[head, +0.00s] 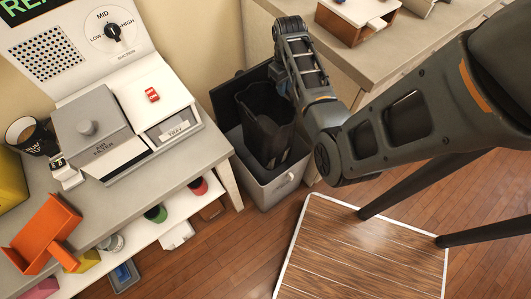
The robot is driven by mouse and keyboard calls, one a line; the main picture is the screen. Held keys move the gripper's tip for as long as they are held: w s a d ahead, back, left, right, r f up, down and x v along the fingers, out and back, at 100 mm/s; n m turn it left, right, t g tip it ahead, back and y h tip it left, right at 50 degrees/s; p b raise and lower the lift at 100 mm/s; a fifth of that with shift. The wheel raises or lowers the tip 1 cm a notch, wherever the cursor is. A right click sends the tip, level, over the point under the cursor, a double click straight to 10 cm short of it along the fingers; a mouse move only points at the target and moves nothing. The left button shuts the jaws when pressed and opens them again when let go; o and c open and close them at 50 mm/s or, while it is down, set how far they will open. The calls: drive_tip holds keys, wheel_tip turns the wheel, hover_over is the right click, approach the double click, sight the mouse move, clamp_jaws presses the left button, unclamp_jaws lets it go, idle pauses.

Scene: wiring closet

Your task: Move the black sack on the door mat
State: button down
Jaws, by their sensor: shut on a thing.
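The black sack (262,128) stands upright in the open top of a grey bin, its upper part showing above the rim and its bottom hidden inside. My gripper (281,84) is at the sack's upper right edge, shut on it; the fingertips are mostly hidden behind my arm. A flat rectangle with a white border and wood-like slats (365,255) lies on the floor at the lower right and looks like the door mat.
The grey bin (270,190) stands between a left bench (200,150) holding a machine with an air filter and a right counter (375,65). An orange tray (45,235) and a mug (30,135) are on the left bench. Dark legs (440,185) stand by the mat's right side.

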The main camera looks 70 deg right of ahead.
drive_tip(key=shift+r, duration=3.8)
